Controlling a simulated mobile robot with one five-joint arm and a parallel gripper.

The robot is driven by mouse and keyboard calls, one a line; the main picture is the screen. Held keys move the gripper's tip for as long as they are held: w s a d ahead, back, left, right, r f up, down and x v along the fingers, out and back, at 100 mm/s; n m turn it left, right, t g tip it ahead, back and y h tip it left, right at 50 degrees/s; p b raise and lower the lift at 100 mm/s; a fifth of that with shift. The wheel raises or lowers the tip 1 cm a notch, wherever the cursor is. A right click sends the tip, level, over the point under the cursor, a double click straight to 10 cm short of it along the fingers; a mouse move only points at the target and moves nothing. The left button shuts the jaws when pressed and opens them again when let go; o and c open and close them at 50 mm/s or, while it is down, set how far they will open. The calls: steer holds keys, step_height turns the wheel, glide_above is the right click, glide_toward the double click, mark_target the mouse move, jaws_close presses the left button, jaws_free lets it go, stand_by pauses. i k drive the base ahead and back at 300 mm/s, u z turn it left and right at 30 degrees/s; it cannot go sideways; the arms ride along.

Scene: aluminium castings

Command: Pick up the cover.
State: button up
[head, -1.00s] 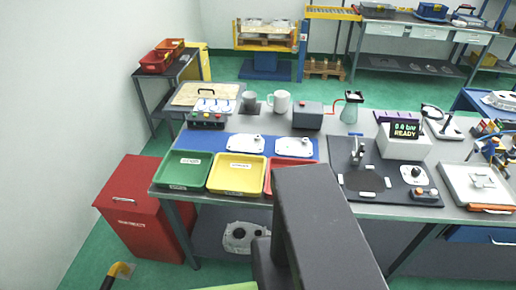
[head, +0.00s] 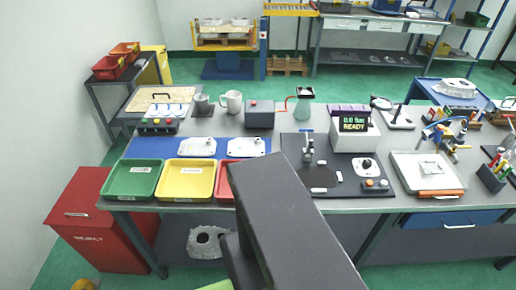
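Two flat white covers lie side by side on a blue mat (head: 143,148) at the back left of the bench, the left cover (head: 197,147) and the right cover (head: 245,148). Both look like pale plates with small holes or bosses. Another pale piece (head: 431,170) lies on a white tray (head: 408,180) at the right; I cannot tell what it is. My dark grey arm link rises from the bottom middle and hides part of the bench front. My gripper is not in view.
Green (head: 133,182), yellow (head: 187,184) and red (head: 224,183) trays line the front left edge. A black board (head: 335,188) with a fixture and a display box (head: 354,132) stand right of centre. A red bin (head: 97,215) stands on the floor at left.

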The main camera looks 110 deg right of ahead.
mark_target(240, 147)
steer(key=u, duration=0.05)
steer(key=k, duration=1.15)
steer(key=z, duration=0.35)
